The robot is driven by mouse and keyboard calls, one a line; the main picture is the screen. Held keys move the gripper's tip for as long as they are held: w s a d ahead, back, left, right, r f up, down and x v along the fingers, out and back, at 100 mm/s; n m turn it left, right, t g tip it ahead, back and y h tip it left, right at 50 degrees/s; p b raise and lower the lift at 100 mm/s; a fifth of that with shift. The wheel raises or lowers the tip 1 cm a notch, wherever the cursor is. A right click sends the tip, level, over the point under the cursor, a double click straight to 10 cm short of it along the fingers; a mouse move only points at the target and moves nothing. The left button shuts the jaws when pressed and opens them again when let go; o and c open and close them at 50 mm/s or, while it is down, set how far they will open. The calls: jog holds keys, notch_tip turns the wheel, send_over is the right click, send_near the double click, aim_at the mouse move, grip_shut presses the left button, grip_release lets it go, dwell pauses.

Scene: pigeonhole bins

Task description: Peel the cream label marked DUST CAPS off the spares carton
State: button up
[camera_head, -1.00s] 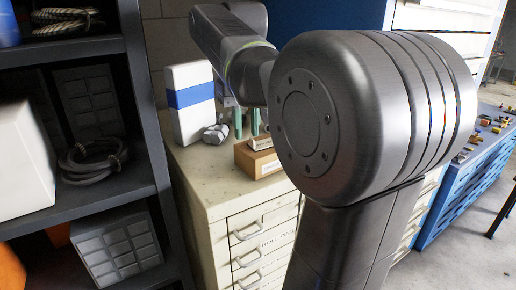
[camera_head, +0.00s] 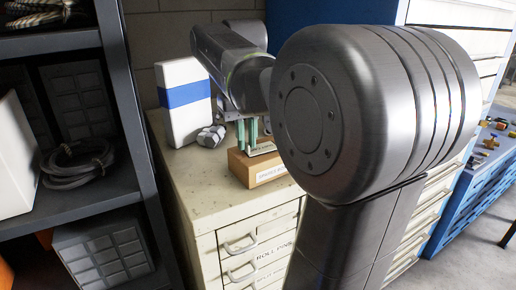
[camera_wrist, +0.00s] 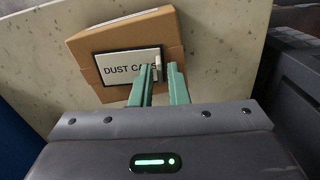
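The spares carton (camera_head: 240,168), a brown box, stands on the cream cabinet top. A pale label with unclear print is on its front side. The cream label marked DUST CAPS (camera_wrist: 122,67), in a dark border, lies flat on the carton (camera_wrist: 88,46) in the wrist view. My gripper (camera_wrist: 159,68) has two green fingers at the label's right end, covering part of its last letters. The fingers stand apart, with a small pale upright tab (camera_wrist: 157,66) between them; I see no clear contact. In the head view the green fingers (camera_head: 247,132) are over the carton.
A white box with a blue band (camera_head: 185,98) and a small grey object (camera_head: 211,136) stand behind the carton. A dark shelf (camera_head: 130,95) is at the left. Blue drawers (camera_head: 462,205) with loose small parts are at the right.

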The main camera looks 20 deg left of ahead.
grip_shut()
jog(key=shift+r, duration=0.3)
jog(key=shift+s+a+r+p, duration=0.1)
jog(key=shift+r+p, duration=0.15)
jog(key=shift+p, duration=0.15)
jog(key=shift+s+a+r, duration=0.15)
jog(key=shift+r, duration=0.45)
jog(key=shift+s+a+r, duration=0.1)
jog(key=shift+r, duration=0.5)
jog(key=shift+r, duration=0.1)
dwell(0.4)
jog(key=shift+r, duration=2.4)
